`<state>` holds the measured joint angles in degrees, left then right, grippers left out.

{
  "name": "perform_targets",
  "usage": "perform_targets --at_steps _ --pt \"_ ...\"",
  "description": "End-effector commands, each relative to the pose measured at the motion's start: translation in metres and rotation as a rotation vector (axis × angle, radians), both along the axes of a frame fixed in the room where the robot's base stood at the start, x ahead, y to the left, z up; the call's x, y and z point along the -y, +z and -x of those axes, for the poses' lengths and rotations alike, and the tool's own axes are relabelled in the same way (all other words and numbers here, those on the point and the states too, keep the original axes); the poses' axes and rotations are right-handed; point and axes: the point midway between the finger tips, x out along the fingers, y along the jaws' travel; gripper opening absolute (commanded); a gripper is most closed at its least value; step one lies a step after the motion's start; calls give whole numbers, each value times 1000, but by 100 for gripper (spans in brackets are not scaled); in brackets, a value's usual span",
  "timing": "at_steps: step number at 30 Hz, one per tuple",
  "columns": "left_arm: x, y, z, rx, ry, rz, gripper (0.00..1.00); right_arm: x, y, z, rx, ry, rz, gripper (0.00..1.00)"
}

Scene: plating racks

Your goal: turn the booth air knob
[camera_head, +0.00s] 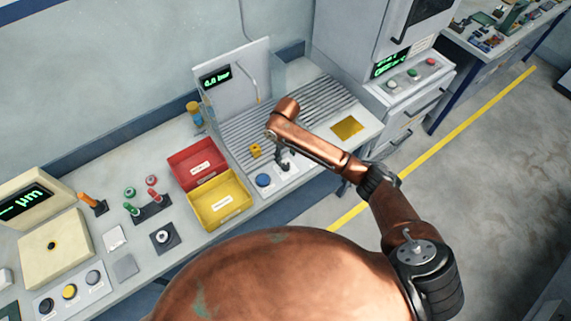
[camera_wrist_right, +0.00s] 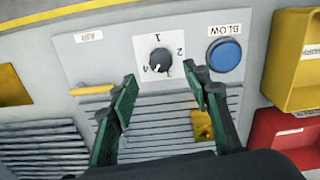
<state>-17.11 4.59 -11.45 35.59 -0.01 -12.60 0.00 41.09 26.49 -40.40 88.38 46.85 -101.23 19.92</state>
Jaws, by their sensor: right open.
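The booth air knob (camera_wrist_right: 160,62) is a black round knob on a white dial plate with the numbers 1 to 4, seen upside down in the right wrist view. Its white mark points towards the 4. An AIR label (camera_wrist_right: 89,37) is on the panel beside it. My right gripper (camera_wrist_right: 162,80) is open, with its two green fingers spread either side of the near side of the knob, apart from it. In the head view my right gripper (camera_head: 284,161) hangs over the booth's front panel and largely hides the knob. My left gripper is not in view.
A blue BLOW button (camera_wrist_right: 224,55) sits right beside the knob; it also shows in the head view (camera_head: 263,180). A yellow bin (camera_head: 220,199) and a red bin (camera_head: 196,162) stand left of the booth. A display (camera_head: 215,77) reads 4.0 bar. Slatted grating (camera_head: 240,125) lies behind.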

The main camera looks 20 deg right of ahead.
Motion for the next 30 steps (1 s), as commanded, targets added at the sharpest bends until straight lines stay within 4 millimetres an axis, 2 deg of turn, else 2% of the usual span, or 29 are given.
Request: perform_targets --at_steps 6,13,24,30 --pt "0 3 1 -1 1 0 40 0 -36 2 -3 1 1 44" --pt "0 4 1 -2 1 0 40 0 -62 1 -1 2 0 44" --pt "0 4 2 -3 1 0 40 0 -68 1 0 3 -1 44" --pt "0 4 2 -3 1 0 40 0 -67 1 0 2 -1 30"
